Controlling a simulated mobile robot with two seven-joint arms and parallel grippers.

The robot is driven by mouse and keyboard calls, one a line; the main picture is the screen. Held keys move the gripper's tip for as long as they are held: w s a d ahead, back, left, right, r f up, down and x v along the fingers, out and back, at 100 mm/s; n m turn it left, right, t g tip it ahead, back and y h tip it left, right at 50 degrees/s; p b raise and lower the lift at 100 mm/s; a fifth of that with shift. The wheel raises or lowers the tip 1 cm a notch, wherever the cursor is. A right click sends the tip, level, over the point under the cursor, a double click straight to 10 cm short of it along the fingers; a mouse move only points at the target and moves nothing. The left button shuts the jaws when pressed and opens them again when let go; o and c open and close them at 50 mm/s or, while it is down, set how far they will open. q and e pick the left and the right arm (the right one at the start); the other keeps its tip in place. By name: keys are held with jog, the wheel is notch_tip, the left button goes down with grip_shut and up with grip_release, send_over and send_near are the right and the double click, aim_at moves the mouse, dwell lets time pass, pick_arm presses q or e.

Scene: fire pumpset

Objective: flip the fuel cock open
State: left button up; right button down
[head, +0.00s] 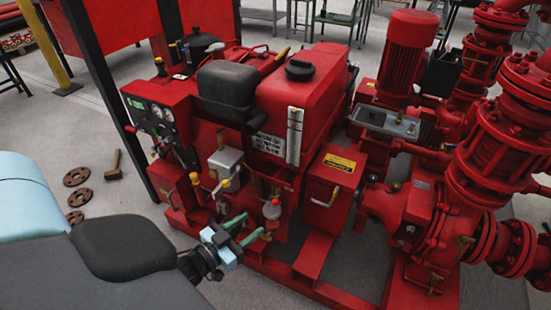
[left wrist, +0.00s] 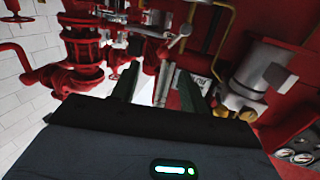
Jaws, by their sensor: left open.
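My left gripper (head: 252,226) reaches in from the left at the front of the red engine set. Its two green fingers are spread with nothing between them. A small fitting with a pale bowl and red part (head: 272,210) is just beyond the fingertips, apart from them as far as I can tell. In the left wrist view, a small pale lever with a rounded end (left wrist: 178,40) shows beyond the open fingers (left wrist: 158,78). It may be the fuel cock's handle, but I cannot tell its position for certain. My right gripper is out of view.
The red fuel tank (head: 300,85) with a pale sight strip (head: 294,135) stands above. A red box with a yellow label (head: 335,180) stands to the right. Red frame rails run below.

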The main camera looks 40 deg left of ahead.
aim_at(274, 202)
pick_arm(q)
jog(key=shift+w+a+t+b, duration=0.15)
jog(key=shift+w+a+b, duration=0.1)
jog(key=shift+w, duration=0.25)
jog(key=shift+w+a+t+b, duration=0.1)
jog(key=shift+w+t+b, duration=0.1)
jog(key=shift+w, duration=0.3)
jog(key=w+b, duration=0.1)
jog(key=w, duration=0.6)
jog(key=shift+w+d, duration=0.25)
jog(key=shift+d, duration=0.1)
jog(key=shift+c, duration=0.6)
grip_shut()
